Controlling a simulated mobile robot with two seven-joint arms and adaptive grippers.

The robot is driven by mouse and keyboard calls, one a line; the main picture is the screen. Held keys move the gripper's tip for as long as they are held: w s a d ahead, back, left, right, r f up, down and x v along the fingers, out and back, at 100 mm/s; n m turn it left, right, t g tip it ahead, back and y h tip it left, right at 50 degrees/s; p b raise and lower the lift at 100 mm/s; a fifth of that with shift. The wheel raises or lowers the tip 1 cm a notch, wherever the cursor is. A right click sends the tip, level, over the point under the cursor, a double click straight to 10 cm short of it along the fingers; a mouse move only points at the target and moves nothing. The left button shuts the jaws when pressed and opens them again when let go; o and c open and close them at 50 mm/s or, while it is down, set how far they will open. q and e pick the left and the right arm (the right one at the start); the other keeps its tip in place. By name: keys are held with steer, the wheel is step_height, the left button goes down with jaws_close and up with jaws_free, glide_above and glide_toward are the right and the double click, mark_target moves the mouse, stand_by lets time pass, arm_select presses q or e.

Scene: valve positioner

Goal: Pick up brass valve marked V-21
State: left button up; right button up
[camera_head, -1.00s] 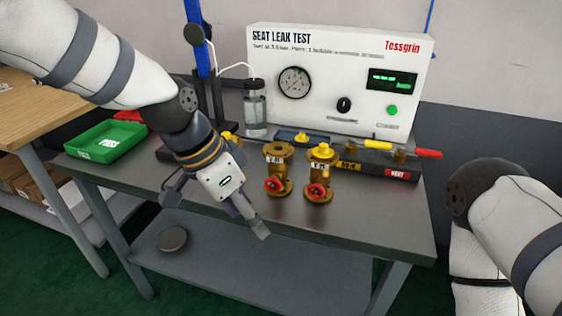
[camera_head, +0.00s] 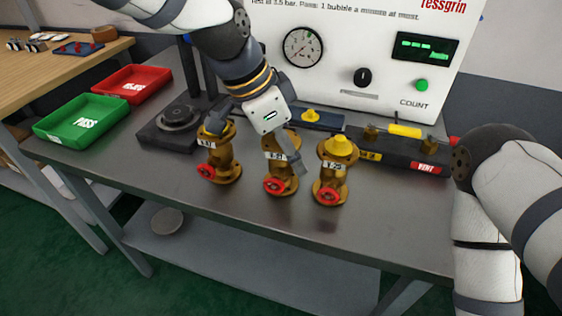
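Three brass valves with red handwheels stand upright in a row on the grey bench: a left one (camera_head: 221,158), a middle one (camera_head: 273,168) and a right one (camera_head: 331,177) with a yellow cap. The middle tag (camera_head: 276,157) seems to read V-21; the other tags are too small to read surely. My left gripper (camera_head: 253,143) is open above and in front of the left and middle valves. One finger is by the left valve's top, the other overlaps the middle valve's right side; I cannot tell whether they touch. My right gripper is out of view.
The white seat leak tester (camera_head: 330,80) stands behind. A black block with a VENT label (camera_head: 400,160) is at right, a dark round fixture (camera_head: 178,118) at left. Green PASS (camera_head: 82,122) and red (camera_head: 132,88) trays sit far left. The bench front is clear.

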arm_select(q)
steer(key=shift+x, duration=0.85)
steer(key=shift+a+r, duration=0.1)
jaws_close()
steer(key=shift+w, duration=0.1)
steer(key=shift+r, duration=0.1)
